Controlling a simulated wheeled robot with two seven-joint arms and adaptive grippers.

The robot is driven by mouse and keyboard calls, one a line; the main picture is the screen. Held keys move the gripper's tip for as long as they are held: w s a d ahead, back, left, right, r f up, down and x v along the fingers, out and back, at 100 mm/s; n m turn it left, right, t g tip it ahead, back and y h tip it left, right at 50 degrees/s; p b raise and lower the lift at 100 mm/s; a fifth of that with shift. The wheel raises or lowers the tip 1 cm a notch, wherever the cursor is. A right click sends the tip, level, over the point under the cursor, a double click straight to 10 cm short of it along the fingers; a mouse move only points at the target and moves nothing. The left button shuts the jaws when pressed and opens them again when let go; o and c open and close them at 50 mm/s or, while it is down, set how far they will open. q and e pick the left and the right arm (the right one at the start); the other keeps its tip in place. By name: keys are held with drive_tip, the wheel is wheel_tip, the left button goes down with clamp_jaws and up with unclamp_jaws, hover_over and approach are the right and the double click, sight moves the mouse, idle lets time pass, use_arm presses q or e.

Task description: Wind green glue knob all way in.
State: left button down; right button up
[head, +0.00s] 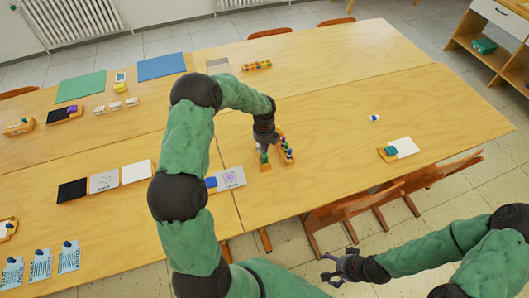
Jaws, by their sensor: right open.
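My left gripper (266,146) points down over the table, right beside a wooden rack (290,161) holding several small coloured sticks. Just under its fingers is a small wooden block (265,167) with a green piece (264,157) on it, perhaps the green glue knob; it is too small to be sure. The fingers partly hide the green piece, and I cannot tell whether they touch it or how far apart they are. My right gripper (336,268) is open and empty, low in front of the table's near edge, apart from everything.
The wooden table (430,105) is mostly clear on the right, with a small white-and-blue item (374,118) and a teal pad with white paper (404,146). Cards (230,178) lie left of the rack. Chairs (350,212) stand at the near edge. Another rack (257,65) stands further back.

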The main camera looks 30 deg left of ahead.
use_arm(q)
drive_tip(key=shift+f, duration=0.3)
drive_tip(key=shift+r+p, duration=0.4)
drive_tip(key=shift+r, duration=0.15)
idle(0.4)
drive_tip(key=shift+c, duration=1.2)
unclamp_jaws()
